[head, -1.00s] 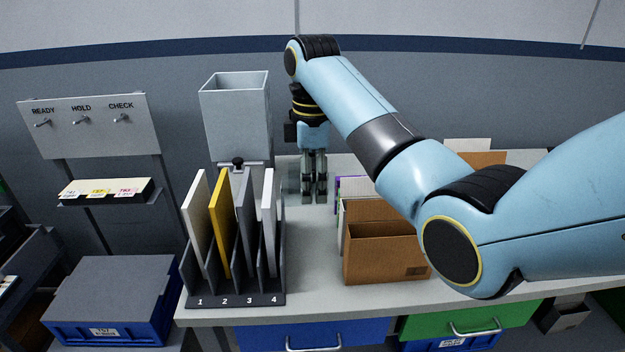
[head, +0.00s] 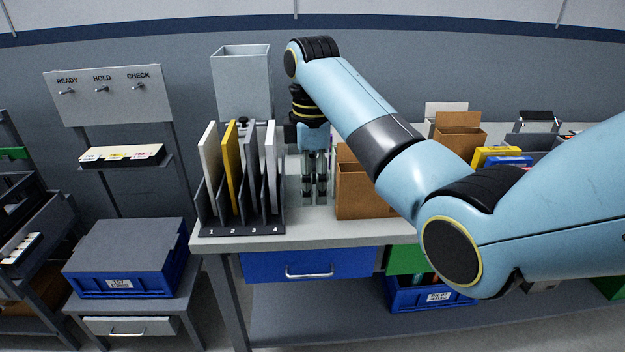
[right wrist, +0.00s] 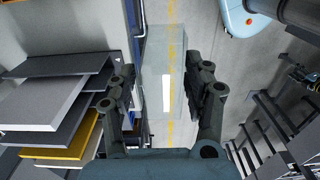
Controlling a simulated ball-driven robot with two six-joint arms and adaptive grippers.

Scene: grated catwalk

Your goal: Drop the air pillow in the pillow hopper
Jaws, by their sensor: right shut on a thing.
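My right gripper (head: 315,190) points down over the grey workbench, between the numbered slot rack and a brown cardboard box. In the right wrist view its fingers (right wrist: 166,95) are shut on the air pillow (right wrist: 165,55), a clear, pale see-through block with a white strip; a yellow floor line shows through it. I cannot make out the pillow clearly in the head view. The pillow hopper appears to be the grey open-topped bin (head: 241,85) behind the rack, up and left of the gripper. Its inside bottom is hidden. My left gripper is not in view.
The slot rack (head: 243,229) holds several upright panels close left of the gripper. A brown box (head: 362,192) stands close right. More boxes and a yellow item (head: 497,155) are farther right. A blue crate (head: 128,262) with a grey lid sits on a low stand at left.

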